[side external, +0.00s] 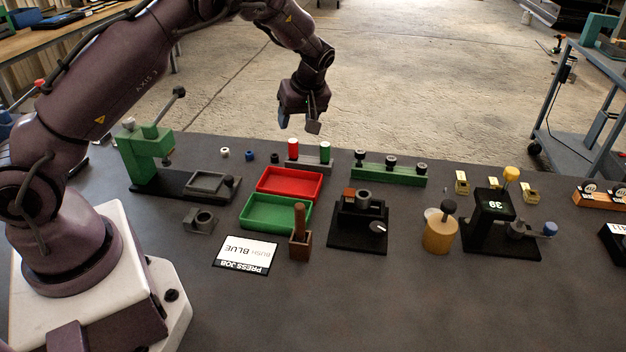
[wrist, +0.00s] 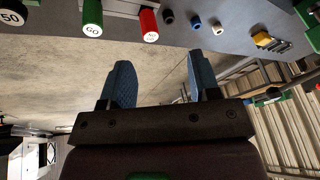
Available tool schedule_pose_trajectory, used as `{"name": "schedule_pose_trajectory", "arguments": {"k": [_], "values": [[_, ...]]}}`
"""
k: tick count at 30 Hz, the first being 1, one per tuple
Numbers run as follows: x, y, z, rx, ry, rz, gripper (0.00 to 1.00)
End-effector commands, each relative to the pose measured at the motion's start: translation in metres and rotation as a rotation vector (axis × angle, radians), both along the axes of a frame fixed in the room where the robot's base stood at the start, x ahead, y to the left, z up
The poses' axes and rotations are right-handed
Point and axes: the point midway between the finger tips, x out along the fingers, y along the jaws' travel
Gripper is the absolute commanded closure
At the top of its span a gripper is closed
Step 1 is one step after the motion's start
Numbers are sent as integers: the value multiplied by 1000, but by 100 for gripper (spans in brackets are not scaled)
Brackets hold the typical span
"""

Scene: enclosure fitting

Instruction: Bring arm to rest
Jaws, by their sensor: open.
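My gripper (side external: 299,120) hangs in the air past the far edge of the dark table, above the floor behind the red and green capped cylinders. In the wrist view my gripper (wrist: 162,85) shows two blue fingers spread apart with nothing between them. The table (side external: 340,300) carries the work fixtures, and my gripper touches none of them. My arm reaches over from its base at the left of the table.
A red tray (side external: 290,184) and a green tray (side external: 276,212) lie mid-table. A green press (side external: 145,155) stands at left. A green rack (side external: 388,174) holds dark knobs. Small rings (side external: 249,157) lie near the far edge.

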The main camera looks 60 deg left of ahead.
Motion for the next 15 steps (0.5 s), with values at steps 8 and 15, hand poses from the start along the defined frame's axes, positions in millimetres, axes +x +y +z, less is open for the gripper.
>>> {"name": "schedule_pose_trajectory", "arguments": {"k": [8,15], "values": [[-55,-42,26,-188,145,-366,44],[-106,-90,81,-319,124,-726,44]]}}
